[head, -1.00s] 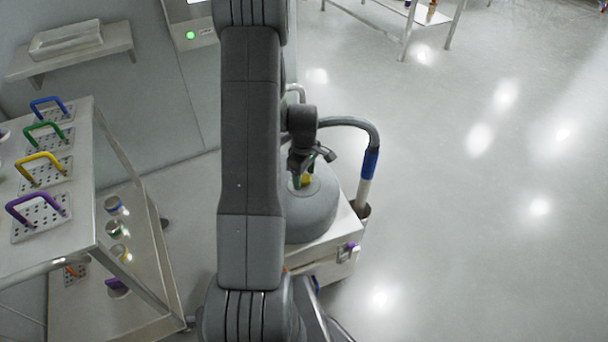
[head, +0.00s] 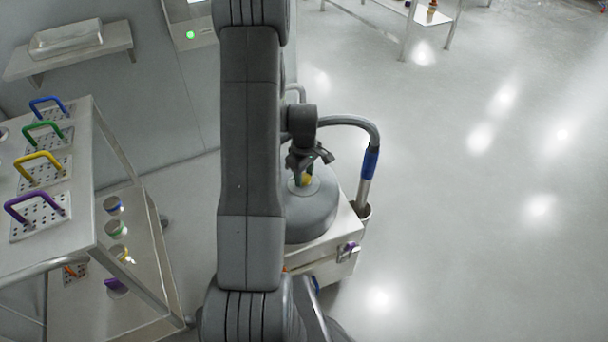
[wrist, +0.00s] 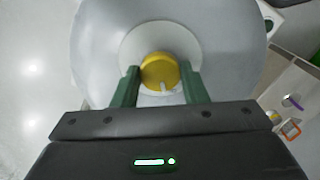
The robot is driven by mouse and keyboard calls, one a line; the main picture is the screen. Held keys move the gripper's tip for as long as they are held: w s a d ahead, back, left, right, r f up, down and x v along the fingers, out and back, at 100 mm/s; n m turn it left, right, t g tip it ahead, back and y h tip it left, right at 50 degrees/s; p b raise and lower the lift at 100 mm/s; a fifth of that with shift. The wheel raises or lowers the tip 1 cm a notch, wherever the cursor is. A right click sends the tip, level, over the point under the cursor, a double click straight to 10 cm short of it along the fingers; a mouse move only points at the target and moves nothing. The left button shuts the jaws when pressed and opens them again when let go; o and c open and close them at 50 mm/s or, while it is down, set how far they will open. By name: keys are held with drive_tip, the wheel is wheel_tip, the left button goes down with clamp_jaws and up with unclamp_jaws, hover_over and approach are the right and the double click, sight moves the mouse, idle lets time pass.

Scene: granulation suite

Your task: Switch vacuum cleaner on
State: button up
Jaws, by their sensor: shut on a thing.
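The vacuum cleaner (head: 312,212) stands on the floor beyond my arm, with a grey domed top, a pale boxy base and a grey hose. Its dome (wrist: 95,50) fills much of the wrist view. A yellow round knob (wrist: 160,71) with a pale mark near its lower edge sits on a white disc (wrist: 190,40) on top of the dome. My gripper (wrist: 160,84) has green fingers on both sides of the knob and is shut on it. In the head view my gripper (head: 304,178) points down at the dome; my arm hides the dome's left part.
A steel rack (head: 95,233) with several coloured-handled perforated plates stands at the left. A wall shelf (head: 70,60) holds a clear tray. The hose (head: 350,120) arches to a blue-banded wand (head: 369,165) at the vacuum's right. The floor (head: 480,230) at the right is clear.

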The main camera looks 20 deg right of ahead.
sight(304, 177)
drive_tip(key=m+b, duration=0.1)
drive_tip(key=m, duration=0.3)
drive_tip(key=m+b, duration=0.1)
drive_tip(key=m, duration=0.3)
drive_tip(key=shift+m, duration=0.4)
drive_tip(key=m+b, duration=0.1)
drive_tip(key=m, duration=0.3)
drive_tip(key=shift+m+b, duration=0.3)
drive_tip(key=shift+m, duration=1.8)
drive_tip(key=o, duration=1)
drive_tip(key=shift+c, duration=0.2)
wheel_tip(304, 177, up, 14)
drive_tip(key=p, duration=0.1)
drive_tip(key=shift+p, duration=0.35)
